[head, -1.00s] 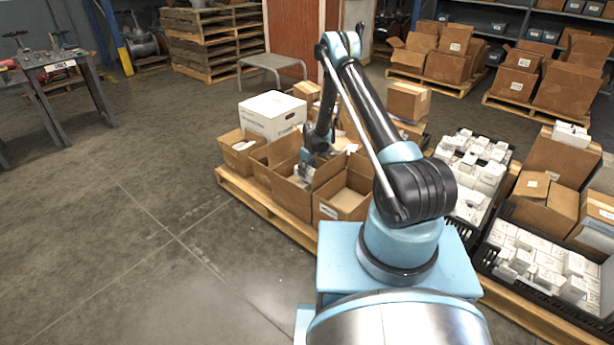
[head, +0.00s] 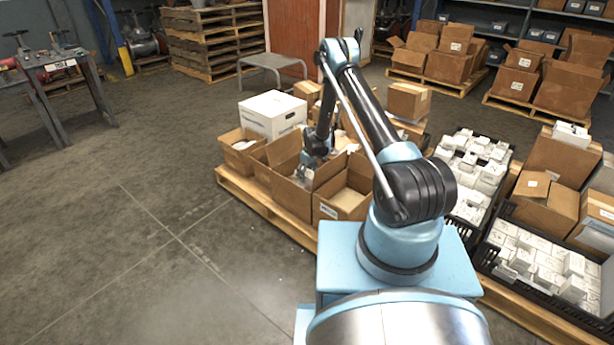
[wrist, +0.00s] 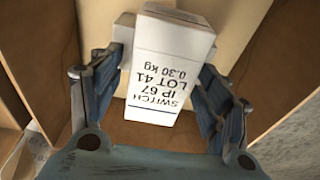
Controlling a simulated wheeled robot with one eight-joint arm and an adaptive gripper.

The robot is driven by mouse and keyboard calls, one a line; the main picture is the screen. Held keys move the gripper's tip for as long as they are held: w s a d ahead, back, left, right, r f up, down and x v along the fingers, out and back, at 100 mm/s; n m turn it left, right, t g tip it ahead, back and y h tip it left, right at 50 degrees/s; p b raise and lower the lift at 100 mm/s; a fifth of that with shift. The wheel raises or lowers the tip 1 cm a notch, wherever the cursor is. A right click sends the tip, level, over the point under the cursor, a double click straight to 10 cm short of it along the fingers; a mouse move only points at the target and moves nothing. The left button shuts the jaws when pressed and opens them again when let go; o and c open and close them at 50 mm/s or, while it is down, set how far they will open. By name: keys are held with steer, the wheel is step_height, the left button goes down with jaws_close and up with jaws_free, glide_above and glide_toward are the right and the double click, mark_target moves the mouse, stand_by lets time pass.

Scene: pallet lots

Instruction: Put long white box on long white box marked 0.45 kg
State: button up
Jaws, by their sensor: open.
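A long white box (wrist: 165,60) in the wrist view bears the print SWITCH, IP 67, LOT 41, 0.30 kg. It lies between the two fingers of my gripper (wrist: 160,108), which are spread apart on either side of it. In the head view my gripper (head: 305,174) is low inside an open brown carton (head: 293,195) on the pallet. I cannot read 0.45 kg on any box in these frames.
Carton walls stand close around the gripper. A neighbouring open carton (head: 343,202) and a white lidded box (head: 272,112) share the pallet (head: 262,205). Black crates with many small white boxes (head: 545,262) stand at right.

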step_height(320, 180, up, 12)
steer(key=s+d, duration=0.1)
steer(key=d, duration=0.1)
step_height(320, 180, up, 19)
steer(key=m, duration=0.2)
glide_above(310, 174)
steer(key=s+d, duration=0.5)
steer(key=d, duration=0.2)
steer(key=s+d+r+m, duration=0.3)
steer(key=s+d+r, duration=0.5)
steer(key=s+r, duration=0.55)
steer(key=s+d+r+m+t+h, duration=0.1)
steer(key=s+d+r, duration=0.25)
steer(key=s, duration=0.55)
steer(key=s+d+r+m, duration=0.15)
steer(key=s+d, duration=0.25)
steer(key=s, duration=0.4)
steer(key=s+d+f+m, duration=0.1)
steer(key=s+f, duration=0.1)
steer(key=s, duration=0.6)
steer(key=s+d+f+m, duration=0.1)
steer(key=s+d+f, duration=0.1)
steer(key=s, duration=0.6)
steer(key=shift+d+f+m, duration=0.2)
steer(key=shift+f+m, duration=0.15)
steer(key=shift+f, duration=0.1)
